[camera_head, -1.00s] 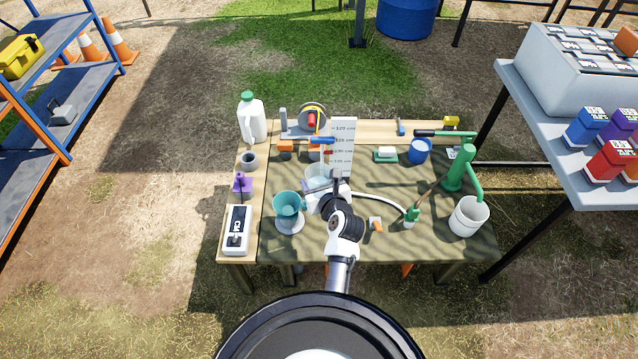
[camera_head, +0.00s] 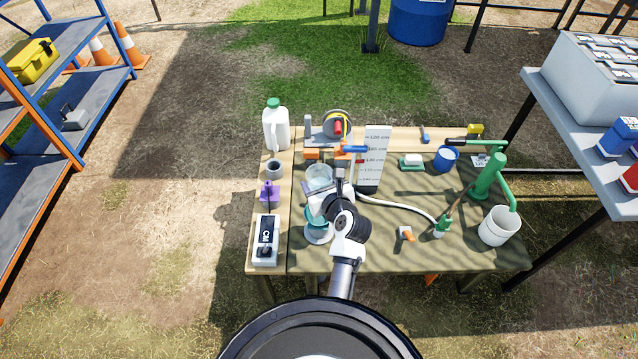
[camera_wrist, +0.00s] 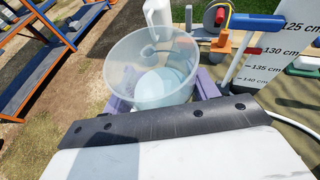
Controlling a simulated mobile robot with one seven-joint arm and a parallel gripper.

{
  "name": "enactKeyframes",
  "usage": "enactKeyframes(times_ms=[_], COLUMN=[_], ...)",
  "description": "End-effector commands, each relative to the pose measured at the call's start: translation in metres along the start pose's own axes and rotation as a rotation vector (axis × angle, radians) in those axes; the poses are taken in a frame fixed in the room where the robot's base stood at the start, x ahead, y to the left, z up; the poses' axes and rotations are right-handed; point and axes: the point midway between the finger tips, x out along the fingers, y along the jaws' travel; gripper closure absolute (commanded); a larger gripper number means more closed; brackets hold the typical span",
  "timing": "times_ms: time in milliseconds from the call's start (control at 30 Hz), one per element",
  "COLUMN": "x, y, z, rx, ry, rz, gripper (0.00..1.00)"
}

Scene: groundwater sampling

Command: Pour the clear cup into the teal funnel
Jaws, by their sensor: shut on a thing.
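The clear cup (camera_wrist: 152,62) is large in the wrist view, between the purple fingertips of my gripper (camera_wrist: 160,95). Through its wall a pale bluish content or base shows; I cannot tell which. In the head view the cup (camera_head: 319,177) is at the far side of my gripper (camera_head: 326,194), which is shut on it. The teal funnel (camera_head: 314,224) stands on a white base at the table's left front, partly hidden by my gripper and arm. The cup is above and slightly beyond the funnel in the picture. It looks near upright.
A measuring board (camera_head: 374,160) stands behind. A green pump (camera_head: 488,178) and white bucket (camera_head: 498,226) are at right.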

Motion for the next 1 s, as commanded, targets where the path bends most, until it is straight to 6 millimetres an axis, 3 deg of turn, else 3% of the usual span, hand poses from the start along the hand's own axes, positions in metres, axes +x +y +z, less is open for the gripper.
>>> enactKeyframes(times_ms=[500, 1000], x=[0.014, 0.014], y=[0.000, 0.005], z=[-0.034, -0.036], rx=[-0.001, 0.001], ry=[-0.001, 0.001], rz=[-0.001, 0.001], gripper=[0.66, 0.66])
